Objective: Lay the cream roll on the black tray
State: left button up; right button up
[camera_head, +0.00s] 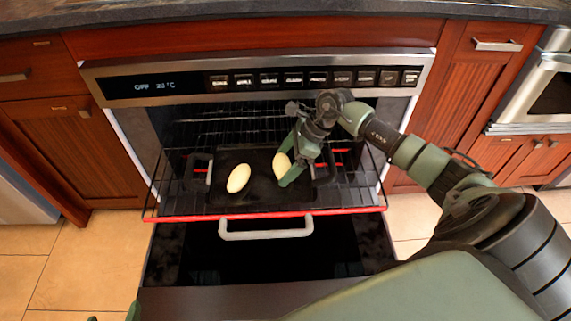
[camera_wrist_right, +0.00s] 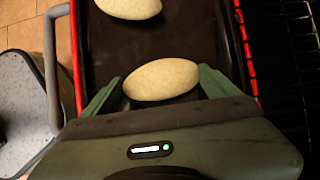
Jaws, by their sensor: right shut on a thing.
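The black tray (camera_head: 232,160) rests on the pulled-out oven rack. One cream roll (camera_head: 238,178) lies on its left part and also shows at the top of the right wrist view (camera_wrist_right: 130,8). My right gripper (camera_head: 287,170) is shut on a second cream roll (camera_head: 281,164), over the right part of the tray. In the right wrist view this roll (camera_wrist_right: 162,79) sits between the two green fingers. I cannot tell whether it touches the tray. Small green tips at the bottom left edge of the head view look like my left gripper (camera_head: 115,318); its jaws are mostly cut off.
The oven rack (camera_head: 170,196) has a red front edge. The open oven door with its grey handle (camera_head: 266,233) hangs below. Black tray handles stand at both sides. The control panel (camera_head: 265,82) is above the opening, with wooden cabinets (camera_head: 100,150) on both sides.

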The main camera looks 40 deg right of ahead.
pick_arm(q)
jog(key=shift+w+r, duration=0.15)
jog(key=shift+w, duration=0.05)
pick_arm(e)
jog(key=shift+f, duration=0.1)
jog(key=o, duration=1.1)
pick_arm(q)
jog(key=shift+w+d+r+t, duration=0.1)
jog(key=shift+w+r+t, duration=0.1)
jog(key=shift+t, duration=0.1)
jog(key=shift+s, duration=0.1)
jog(key=s+a+f+g+p, duration=0.1)
jog(key=s+f+g, duration=0.1)
jog(key=s, duration=0.3)
jog(key=s+a+f+g+y+p, duration=0.1)
jog(key=s+a+f+g, duration=0.1)
jog(key=s, duration=0.3)
jog(key=shift+s+a+f+g, duration=0.25)
jog(key=shift+f+g, duration=0.15)
jog(key=shift+g, duration=0.5)
pick_arm(e)
jog(key=shift+v, duration=6.1)
